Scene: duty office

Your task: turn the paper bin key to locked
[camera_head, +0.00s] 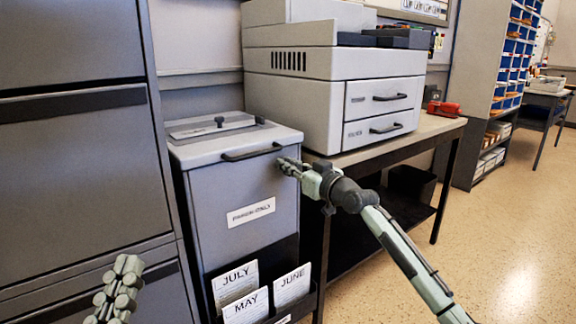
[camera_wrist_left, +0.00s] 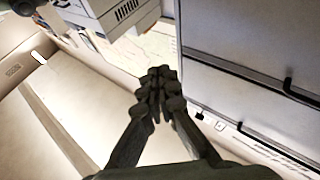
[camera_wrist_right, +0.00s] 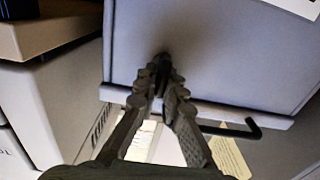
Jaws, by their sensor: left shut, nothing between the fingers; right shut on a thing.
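The paper bin (camera_head: 215,183) is grey, with a "PAPER ONLY" label (camera_head: 251,212) on its front and a dark handle (camera_head: 252,153) on its lid edge. My right gripper (camera_head: 287,166) is at the upper right of the bin's front. In the right wrist view its fingertips (camera_wrist_right: 162,70) are shut on a small dark piece at the bin's front, the key, mostly hidden by the fingers. Its turn angle cannot be told. My left gripper (camera_head: 128,272) is shut and empty, low in front of the filing cabinet; its closed fingers show in the left wrist view (camera_wrist_left: 158,82).
A filing cabinet (camera_head: 75,180) stands left of the bin. A table (camera_head: 400,140) with a large printer (camera_head: 330,85) and a red stapler (camera_head: 443,108) stands close on its right. A rack of cards (camera_head: 258,300) is at the bin's lower front. Floor at right is clear.

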